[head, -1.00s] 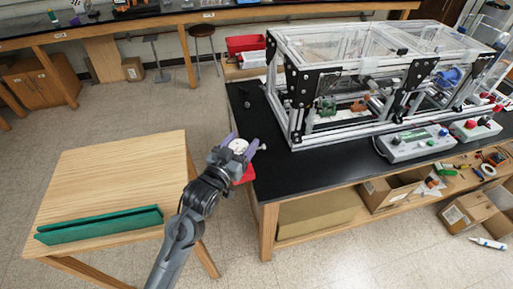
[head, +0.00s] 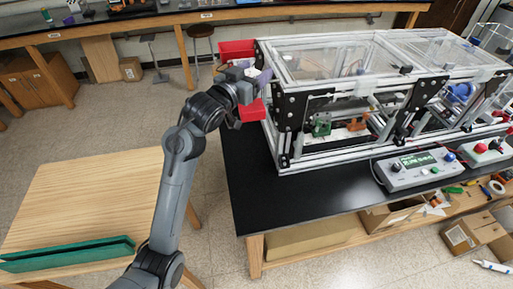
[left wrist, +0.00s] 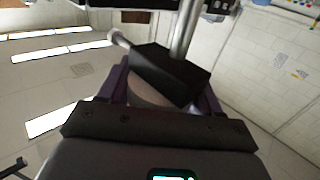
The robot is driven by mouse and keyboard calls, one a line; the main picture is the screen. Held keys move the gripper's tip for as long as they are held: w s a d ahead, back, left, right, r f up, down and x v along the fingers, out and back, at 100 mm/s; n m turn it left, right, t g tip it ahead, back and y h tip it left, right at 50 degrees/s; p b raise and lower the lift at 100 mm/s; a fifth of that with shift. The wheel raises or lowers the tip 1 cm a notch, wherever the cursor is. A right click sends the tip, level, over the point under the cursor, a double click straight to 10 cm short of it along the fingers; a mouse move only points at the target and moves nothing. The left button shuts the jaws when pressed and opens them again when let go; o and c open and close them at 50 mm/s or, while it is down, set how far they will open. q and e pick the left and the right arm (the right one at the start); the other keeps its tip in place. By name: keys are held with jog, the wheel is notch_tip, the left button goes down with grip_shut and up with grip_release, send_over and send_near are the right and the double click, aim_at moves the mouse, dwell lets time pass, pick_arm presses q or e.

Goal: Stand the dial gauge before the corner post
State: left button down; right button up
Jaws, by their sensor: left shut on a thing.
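My left gripper (head: 262,77) is raised beside the left end of the aluminium extrusion frame, its purple fingers pointing right. In the left wrist view the fingers are shut on the dial gauge (left wrist: 150,93), whose rounded grey body sits between them. A black block (left wrist: 170,72) and a metal rod show beyond it. In the head view the gripper hides the dial. The corner post (head: 284,148) with black bracket plates stands at the frame's near left corner. My right gripper is not in view.
The black bench top (head: 250,185) is clear left and in front of the frame. A grey control box (head: 415,168) stands before the frame. A red bin (head: 236,48) is behind the gripper. A wooden table (head: 85,200) with a green angled strip (head: 70,253) is at left.

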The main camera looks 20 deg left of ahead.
pick_arm(q)
notch_tip(320, 180, down, 26)
jog(key=b, duration=0.2)
jog(key=shift+b, duration=0.4)
jog(key=shift+s, duration=0.1)
jog(key=shift+f, duration=0.15)
jog(key=shift+c, duration=1)
grip_release()
jog(key=p+v, duration=0.1)
jog(key=v, duration=1.1)
